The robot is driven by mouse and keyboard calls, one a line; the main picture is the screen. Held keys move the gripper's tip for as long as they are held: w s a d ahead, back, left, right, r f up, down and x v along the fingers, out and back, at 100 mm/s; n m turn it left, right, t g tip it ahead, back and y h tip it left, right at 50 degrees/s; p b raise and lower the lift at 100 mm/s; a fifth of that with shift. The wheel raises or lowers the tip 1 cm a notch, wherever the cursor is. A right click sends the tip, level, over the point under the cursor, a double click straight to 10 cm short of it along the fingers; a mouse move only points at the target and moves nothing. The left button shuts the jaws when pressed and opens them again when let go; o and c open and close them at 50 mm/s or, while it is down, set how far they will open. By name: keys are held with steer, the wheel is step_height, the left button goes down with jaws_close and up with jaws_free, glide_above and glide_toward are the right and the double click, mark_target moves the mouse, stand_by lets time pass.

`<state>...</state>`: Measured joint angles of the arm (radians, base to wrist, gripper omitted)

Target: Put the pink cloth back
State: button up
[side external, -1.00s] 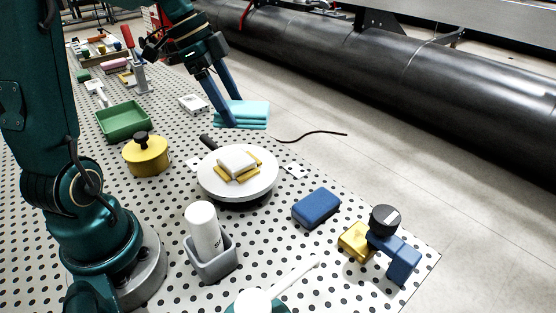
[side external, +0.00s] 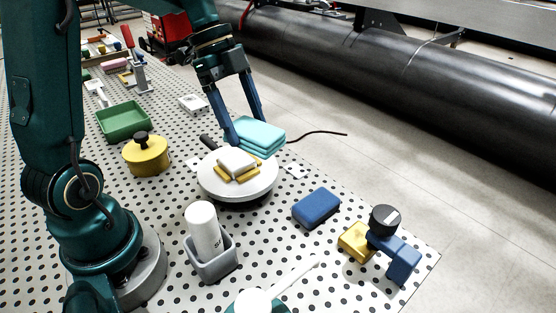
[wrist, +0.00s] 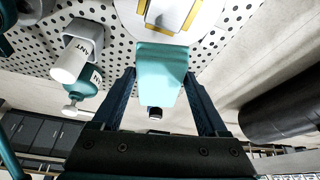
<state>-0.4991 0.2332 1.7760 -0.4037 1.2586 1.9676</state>
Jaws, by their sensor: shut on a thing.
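A small pink folded item (side external: 114,64), too far off to be sure it is the pink cloth, lies on the far part of the perforated table among other objects. My gripper (side external: 247,128) is shut on a turquoise folded cloth (side external: 262,136), held raised just behind the round white plate. In the wrist view the turquoise cloth (wrist: 160,70) sits between the two blue fingers of my gripper (wrist: 160,78). The pink item is not seen in the wrist view.
The white plate (side external: 207,185) carries a white and yellow stack. A yellow pot (side external: 146,157), green tray (side external: 123,121), white bottle in a grey holder (side external: 212,262) and blue block (side external: 316,208) stand around it. A black cable (side external: 318,133) lies behind.

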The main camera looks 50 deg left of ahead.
steer(key=s+d+f+m+g, duration=0.1)
steer(key=s+d+f+m, duration=0.1)
steer(key=d, duration=0.5)
steer(key=s+d+f+m+g, duration=0.1)
steer(key=s+d+f+m, duration=0.1)
steer(key=d, duration=0.6)
steer(key=s+d+f+m+g, duration=0.1)
steer(key=d+f+m, duration=0.2)
steer(key=d+f, duration=0.2)
steer(key=shift+s+d+f, duration=0.15)
steer(key=shift+s+d, duration=0.05)
steer(key=shift+d, duration=0.45)
steer(key=shift+s+d+f, duration=0.1)
steer(key=shift+s+d, duration=0.1)
steer(key=shift+d, duration=0.45)
steer(key=shift+f, duration=2)
steer(key=shift+f, duration=0.15)
steer(key=o, duration=1.3)
steer(key=shift+o, duration=0.2)
